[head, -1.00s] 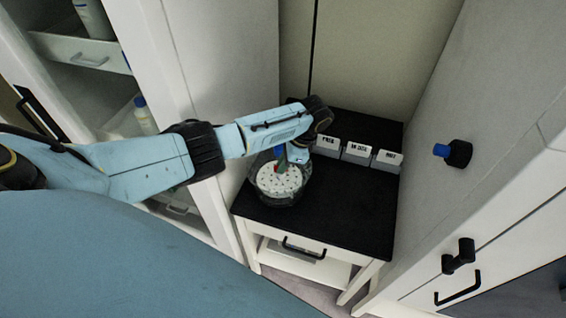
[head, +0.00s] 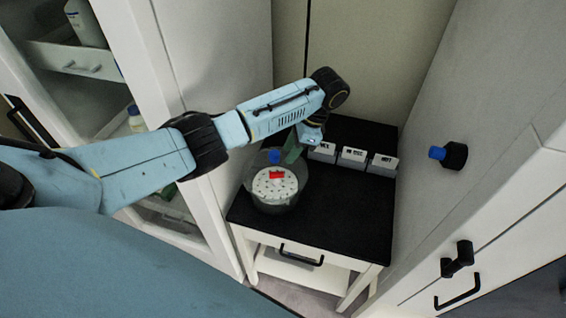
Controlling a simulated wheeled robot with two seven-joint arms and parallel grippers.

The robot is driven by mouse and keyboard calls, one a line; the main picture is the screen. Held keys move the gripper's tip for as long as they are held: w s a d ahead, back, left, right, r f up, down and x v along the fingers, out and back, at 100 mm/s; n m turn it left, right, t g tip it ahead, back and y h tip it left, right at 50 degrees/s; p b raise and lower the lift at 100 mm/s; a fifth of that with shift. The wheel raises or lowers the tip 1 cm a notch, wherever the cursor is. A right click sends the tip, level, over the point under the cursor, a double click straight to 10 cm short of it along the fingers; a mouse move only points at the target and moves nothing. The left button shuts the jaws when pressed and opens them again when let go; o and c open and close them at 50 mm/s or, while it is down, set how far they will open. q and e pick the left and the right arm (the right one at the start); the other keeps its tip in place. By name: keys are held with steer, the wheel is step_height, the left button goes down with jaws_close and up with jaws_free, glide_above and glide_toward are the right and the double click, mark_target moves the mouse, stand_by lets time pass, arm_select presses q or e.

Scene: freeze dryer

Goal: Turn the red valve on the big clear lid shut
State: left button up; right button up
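The red valve (head: 277,175) sits at the top of the big clear lid, seen against a white disc with small dark holes (head: 268,190). The clear lid and vessel (head: 285,208) stand on a black-topped table. A blue part (head: 274,157) shows just behind the valve. The red handle looks roughly crosswise in the picture. My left gripper (head: 292,153), with greenish fingers, hangs just behind and right of the valve, seemingly apart from it. Its fingers are small and partly hidden by the wrist, so its opening is unclear. My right gripper is not in view.
Three labelled boxes (head: 352,158) stand in a row at the table's back right. The black tabletop (head: 330,215) is clear at the front right. A white cabinet wall with a blue-ended black knob (head: 453,155) rises on the right. An open cabinet (head: 75,105) stands left.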

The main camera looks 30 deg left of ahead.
arm_select(q)
steer(key=p+v, duration=0.1)
steer(key=v, duration=0.3)
steer(key=shift+r, duration=0.25)
